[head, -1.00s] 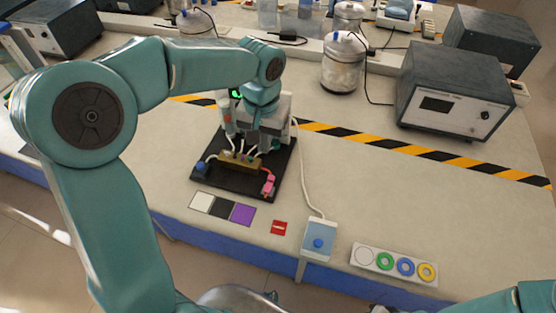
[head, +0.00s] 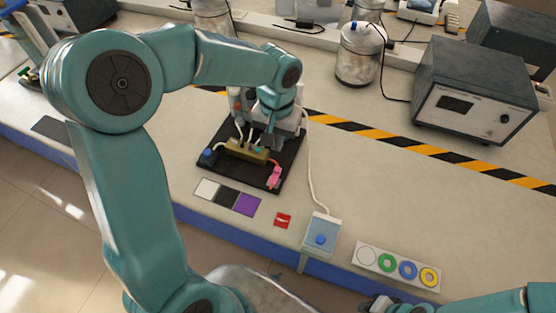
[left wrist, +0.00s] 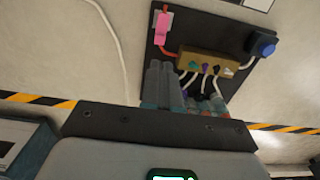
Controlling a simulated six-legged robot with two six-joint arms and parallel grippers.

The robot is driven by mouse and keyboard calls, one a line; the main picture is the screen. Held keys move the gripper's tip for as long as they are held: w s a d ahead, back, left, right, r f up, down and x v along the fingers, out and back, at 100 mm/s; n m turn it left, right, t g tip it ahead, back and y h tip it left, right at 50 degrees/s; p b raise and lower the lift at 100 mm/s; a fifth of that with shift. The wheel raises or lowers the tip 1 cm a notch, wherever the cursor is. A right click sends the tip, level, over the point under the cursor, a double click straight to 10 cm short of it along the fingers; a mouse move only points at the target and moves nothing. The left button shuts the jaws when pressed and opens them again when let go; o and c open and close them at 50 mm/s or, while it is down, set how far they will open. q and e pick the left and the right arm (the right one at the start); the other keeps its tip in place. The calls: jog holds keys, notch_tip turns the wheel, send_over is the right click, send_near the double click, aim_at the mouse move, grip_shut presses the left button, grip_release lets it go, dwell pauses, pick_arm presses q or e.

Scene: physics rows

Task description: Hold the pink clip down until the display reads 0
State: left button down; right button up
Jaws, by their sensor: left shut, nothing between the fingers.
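The pink clip (head: 275,176) lies at the right front of a black board (head: 222,183), on a red lead from a brass block (head: 247,151). In the left wrist view the clip (left wrist: 162,27) is near the board's upper left. My left gripper (head: 268,141) is shut and empty beside the brass block, apart from the clip. My right gripper (head: 378,304) is barely in view at the bottom.
A blue knob (head: 208,154) is on the board's left. A grey instrument (head: 475,90) stands behind right.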

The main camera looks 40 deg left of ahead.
aim_at(278, 168)
pick_arm(q)
notch_tip(278, 168, down, 9)
jog(key=shift+w, duration=0.1)
jog(key=shift+w+a+f, duration=0.1)
jog(key=shift+w+f, duration=0.1)
jog(key=shift+f, duration=0.2)
jog(key=shift+s, duration=0.1)
jog(key=shift+r, duration=0.1)
jog(key=shift+p, duration=0.35)
